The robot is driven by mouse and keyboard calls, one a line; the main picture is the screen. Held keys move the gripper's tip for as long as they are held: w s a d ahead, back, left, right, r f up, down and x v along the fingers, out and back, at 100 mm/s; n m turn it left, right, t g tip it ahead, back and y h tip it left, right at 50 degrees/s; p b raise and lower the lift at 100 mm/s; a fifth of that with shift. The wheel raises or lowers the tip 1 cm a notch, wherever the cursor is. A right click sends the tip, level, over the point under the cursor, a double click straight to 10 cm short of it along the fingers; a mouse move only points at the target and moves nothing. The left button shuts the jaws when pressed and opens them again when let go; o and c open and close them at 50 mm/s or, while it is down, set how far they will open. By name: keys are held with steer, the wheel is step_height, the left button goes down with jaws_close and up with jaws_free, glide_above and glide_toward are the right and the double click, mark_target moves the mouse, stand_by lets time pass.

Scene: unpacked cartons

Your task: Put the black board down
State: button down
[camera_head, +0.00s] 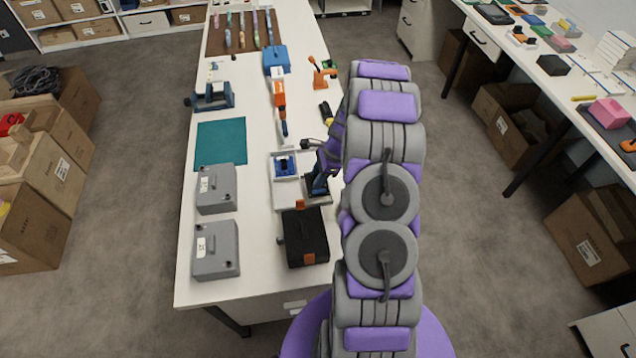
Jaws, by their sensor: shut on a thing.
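My arm reaches forward over the long white table (254,205), and my gripper (317,183) is low over the right part of a white tray (291,196). The gripper is shut on a dark, flat piece, which looks like the black board (318,194). The wrist and fingers partly hide the board. I cannot tell whether it touches the tray floor. A small blue board (285,166) lies in the tray's upper left compartment.
A black case (305,238) stands just in front of the tray. Two grey boxes (215,250) stand to the left, with a teal mat (221,145) behind them. Tools and a blue box (276,60) lie farther back. The table between the grey boxes and tray is clear.

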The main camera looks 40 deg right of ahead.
step_height(320, 180, down, 4)
steer(key=shift+r+b, duration=0.2)
steer(key=shift+b, duration=0.35)
steer(key=shift+r, duration=0.1)
steer(key=c, duration=0.7)
jaws_free()
steer(key=shift+c, duration=0.2)
